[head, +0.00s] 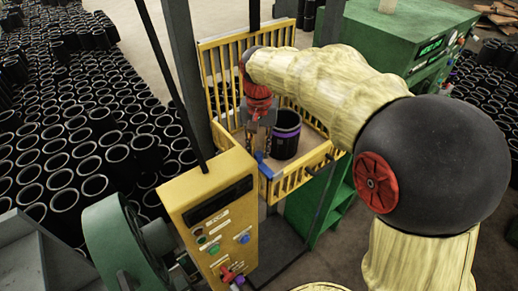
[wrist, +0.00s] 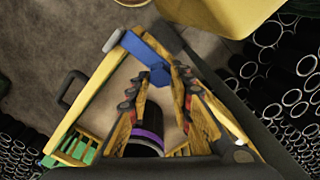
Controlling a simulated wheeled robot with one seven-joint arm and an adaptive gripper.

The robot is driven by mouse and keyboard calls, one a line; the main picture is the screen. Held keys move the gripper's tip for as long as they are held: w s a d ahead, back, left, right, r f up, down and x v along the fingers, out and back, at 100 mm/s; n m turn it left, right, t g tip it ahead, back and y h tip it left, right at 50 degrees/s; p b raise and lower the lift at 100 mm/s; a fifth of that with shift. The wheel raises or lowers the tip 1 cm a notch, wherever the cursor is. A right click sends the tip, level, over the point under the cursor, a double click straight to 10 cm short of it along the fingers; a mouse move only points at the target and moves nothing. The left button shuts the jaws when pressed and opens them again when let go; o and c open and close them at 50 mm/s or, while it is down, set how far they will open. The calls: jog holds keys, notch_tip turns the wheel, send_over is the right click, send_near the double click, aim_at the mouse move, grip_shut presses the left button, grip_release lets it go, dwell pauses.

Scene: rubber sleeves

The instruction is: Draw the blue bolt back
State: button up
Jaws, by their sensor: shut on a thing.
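The blue bolt (head: 260,157) is at the near corner of the yellow barred cage (head: 302,181). In the wrist view, a blue piece of the bolt (wrist: 160,77) sits between my fingertips, below a blue bar (wrist: 148,47) along the cage's edge. My gripper (wrist: 160,80) is shut on the bolt, its two fingers close on either side. In the head view my gripper (head: 260,146) reaches down into the cage corner, and its fingers partly hide the bolt. How far the bolt is drawn cannot be told.
A black sleeve with a purple band (head: 286,138) stands inside the cage, right of my gripper. A yellow control box (head: 212,215) with buttons stands in front, and a dark post (head: 180,60) rises beside it. Many black sleeves (head: 60,150) cover the floor at left.

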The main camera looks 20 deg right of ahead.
grip_shut()
jog(key=shift+w+a+r, duration=0.1)
jog(key=shift+w, duration=0.15)
jog(key=shift+w+a+p, duration=0.2)
jog(key=shift+w+a, duration=0.05)
jog(key=shift+w, duration=0.5)
jog(key=shift+w+a+p, duration=0.2)
jog(key=shift+w+p, duration=0.05)
jog(key=shift+w, duration=0.5)
jog(key=shift+w+a+p, duration=0.2)
jog(key=shift+w+a, duration=0.05)
jog(key=shift+w, duration=0.5)
jog(key=o, duration=0.5)
grip_release()
jog(key=o, duration=0.4)
jog(key=shift+w+a, duration=0.1)
jog(key=shift+w, duration=0.05)
jog(key=shift+o, duration=0.3)
